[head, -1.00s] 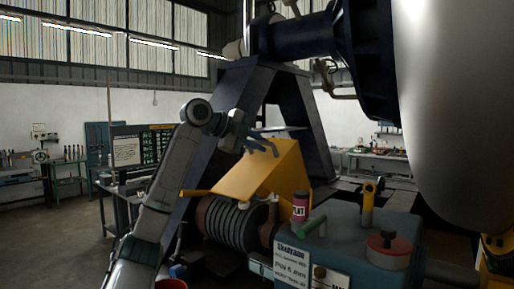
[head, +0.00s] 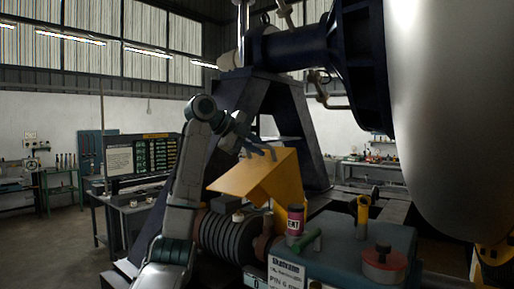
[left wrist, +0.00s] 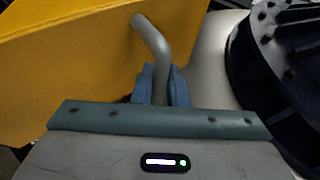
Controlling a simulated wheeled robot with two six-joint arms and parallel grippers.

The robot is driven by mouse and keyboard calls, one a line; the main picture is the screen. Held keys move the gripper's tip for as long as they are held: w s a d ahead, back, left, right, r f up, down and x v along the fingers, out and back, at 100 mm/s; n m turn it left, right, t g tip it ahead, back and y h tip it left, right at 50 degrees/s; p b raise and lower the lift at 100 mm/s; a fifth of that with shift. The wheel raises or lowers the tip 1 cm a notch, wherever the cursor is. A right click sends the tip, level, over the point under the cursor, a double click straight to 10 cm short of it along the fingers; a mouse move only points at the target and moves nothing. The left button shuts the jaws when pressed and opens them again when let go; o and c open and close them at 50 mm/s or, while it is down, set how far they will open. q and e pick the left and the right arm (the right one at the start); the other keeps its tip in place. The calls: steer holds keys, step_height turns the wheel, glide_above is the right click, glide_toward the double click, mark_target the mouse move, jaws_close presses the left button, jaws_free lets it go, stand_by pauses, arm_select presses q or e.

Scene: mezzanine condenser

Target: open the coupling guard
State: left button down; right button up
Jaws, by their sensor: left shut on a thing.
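The coupling guard (head: 270,178) is a yellow folded cover in the middle of the head view. It stands tilted up above the dark ribbed coupling (head: 228,236), whose ribs show below it. My left gripper (head: 262,151) is at the guard's upper edge. In the left wrist view my left gripper (left wrist: 162,88) is shut on a bent grey bar handle (left wrist: 153,42) that meets the guard's yellow face (left wrist: 75,62). The handle is hard to make out in the head view. My right gripper is not in view.
A teal housing (head: 340,245) with a red-and-black knob (head: 384,258) stands right of the coupling. A pink-and-dark can (head: 295,221) and a green bar (head: 307,240) are close by. A dark A-shaped stand (head: 235,92) rises behind. A large pale tank (head: 455,110) fills the right.

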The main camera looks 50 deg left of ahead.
arm_select(q)
steer(key=c, duration=1.5)
jaws_free()
steer(key=shift+o, duration=0.2)
steer(key=b+v, duration=0.1)
steer(key=v, duration=0.3)
steer(key=shift+s+r, duration=0.1)
steer(key=shift+s, duration=0.1)
steer(key=p+v, duration=0.1)
steer(key=v, duration=0.5)
steer(key=shift+a, duration=0.15)
steer(key=shift+r, duration=0.1)
